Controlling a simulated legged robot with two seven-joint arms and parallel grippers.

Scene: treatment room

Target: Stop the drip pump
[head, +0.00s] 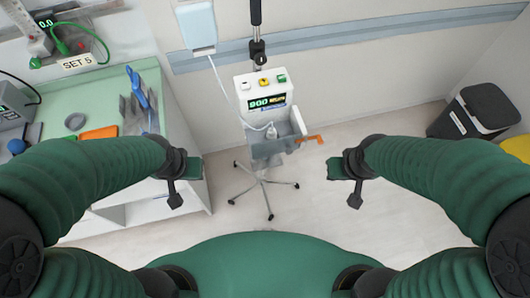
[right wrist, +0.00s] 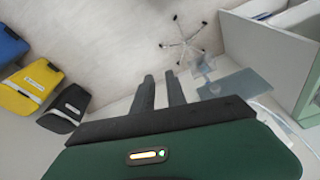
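The drip pump (head: 251,119) is a white box on a pole with a wheeled base, at the middle of the head view. A lit display (head: 267,102) with green digits and yellow text is on it. Above the display are a pale button (head: 245,86), a yellow button (head: 264,82) and a green button (head: 282,78). My left gripper (head: 175,200) is left of the pump, apart from it; its finger gap is not clear. My right gripper (head: 355,200) is right of the pump, also apart. In the right wrist view its two fingers (right wrist: 160,92) stand apart with nothing between them.
A drip bag (head: 197,27) hangs above with a tube to the pump. An orange-ended lever (head: 311,139) sticks out right of the pump. A green-topped counter (head: 149,75) stands at left, bins (head: 484,106) at right. The floor around the pump's wheels is clear.

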